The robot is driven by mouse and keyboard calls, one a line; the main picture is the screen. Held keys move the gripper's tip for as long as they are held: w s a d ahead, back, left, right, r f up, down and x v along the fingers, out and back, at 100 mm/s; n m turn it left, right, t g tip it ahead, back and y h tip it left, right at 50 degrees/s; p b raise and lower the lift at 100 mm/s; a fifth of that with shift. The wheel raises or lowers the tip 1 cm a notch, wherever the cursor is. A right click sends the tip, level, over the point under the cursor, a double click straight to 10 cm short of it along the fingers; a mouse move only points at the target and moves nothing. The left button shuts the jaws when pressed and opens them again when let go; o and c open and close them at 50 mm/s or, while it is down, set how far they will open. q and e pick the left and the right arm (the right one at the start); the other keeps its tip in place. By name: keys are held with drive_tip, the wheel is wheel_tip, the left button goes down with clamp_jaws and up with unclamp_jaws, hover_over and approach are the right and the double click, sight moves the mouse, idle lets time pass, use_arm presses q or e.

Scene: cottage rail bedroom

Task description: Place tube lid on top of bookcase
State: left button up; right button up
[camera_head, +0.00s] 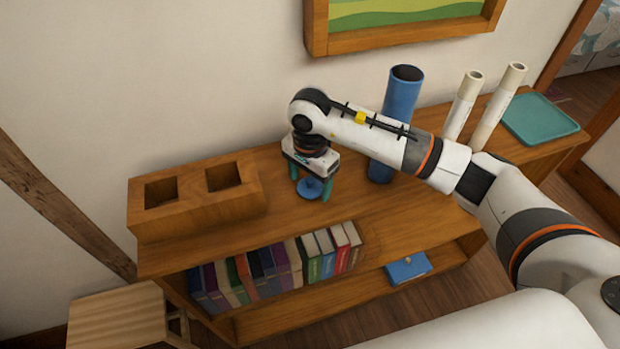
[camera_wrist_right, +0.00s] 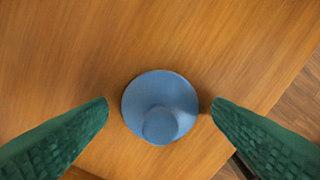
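The blue round tube lid (camera_head: 309,188) is on or very near the wooden top of the bookcase (camera_head: 370,215); a thin gap below it cannot be ruled out. In the right wrist view the lid (camera_wrist_right: 160,105) shows its round knob towards the camera. My right gripper (camera_head: 311,186) points straight down over the lid. Its green fingers (camera_wrist_right: 160,103) stand on both sides of the lid, with a visible gap on each side. My left gripper is not in view.
A blue tube (camera_head: 401,95) stands on the bookcase, partly behind my right arm. A wooden two-hole block (camera_head: 197,197) sits at the left. Two white tubes (camera_head: 463,103) and a teal tray (camera_head: 540,118) are at the right.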

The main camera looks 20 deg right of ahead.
sight(310, 179)
drive_tip(key=shift+r, duration=0.45)
wheel_tip(310, 179, up, 11)
drive_tip(key=b, duration=0.3)
drive_tip(key=shift+r, duration=0.2)
